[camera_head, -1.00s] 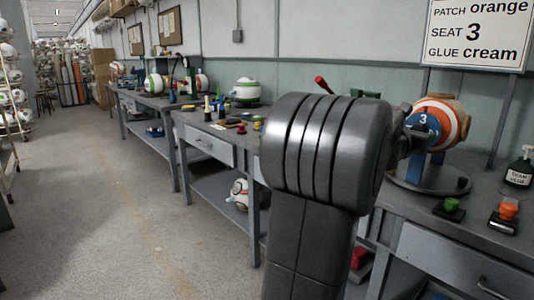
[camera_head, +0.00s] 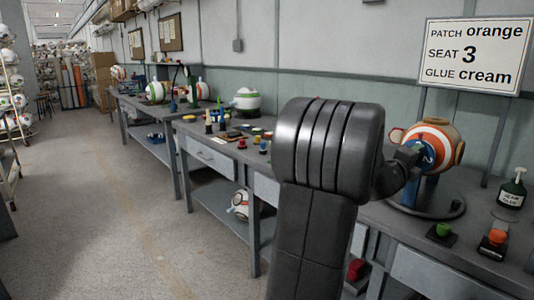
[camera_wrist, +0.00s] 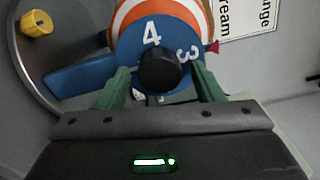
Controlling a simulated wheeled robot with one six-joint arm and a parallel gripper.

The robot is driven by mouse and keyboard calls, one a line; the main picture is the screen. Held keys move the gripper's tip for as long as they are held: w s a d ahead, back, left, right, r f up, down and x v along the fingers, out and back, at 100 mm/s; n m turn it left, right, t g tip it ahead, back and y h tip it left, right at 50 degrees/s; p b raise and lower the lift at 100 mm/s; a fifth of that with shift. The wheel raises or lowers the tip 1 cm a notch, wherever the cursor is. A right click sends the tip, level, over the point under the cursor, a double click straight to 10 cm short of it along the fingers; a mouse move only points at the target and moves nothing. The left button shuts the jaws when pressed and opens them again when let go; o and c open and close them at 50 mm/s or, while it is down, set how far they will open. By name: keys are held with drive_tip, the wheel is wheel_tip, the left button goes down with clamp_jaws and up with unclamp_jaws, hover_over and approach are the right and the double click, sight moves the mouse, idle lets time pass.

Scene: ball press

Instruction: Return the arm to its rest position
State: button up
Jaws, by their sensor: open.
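My gripper is open in the wrist view (camera_wrist: 163,88), with its two green fingers spread apart. A black knob (camera_wrist: 160,69) shows between and just beyond the fingertips; I cannot tell whether they touch it. The knob sits at the centre of a blue dial (camera_wrist: 128,45) with white numbers 4 and 3. Behind the dial is an orange and white ball (camera_wrist: 172,10). In the head view, my bent arm reaches right toward the ball (camera_head: 437,132), and the dial (camera_head: 425,158) is partly covered. The fingers are not clear there.
The ball's round stand (camera_head: 440,211) is on the grey workbench (camera_head: 375,215). A sign (camera_head: 476,56) rises behind. The floor at left is open.

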drive_tip(key=shift+n+p, duration=0.5)
drive_tip(key=shift+n, duration=0.7)
drive_tip(key=shift+a+r, duration=0.1)
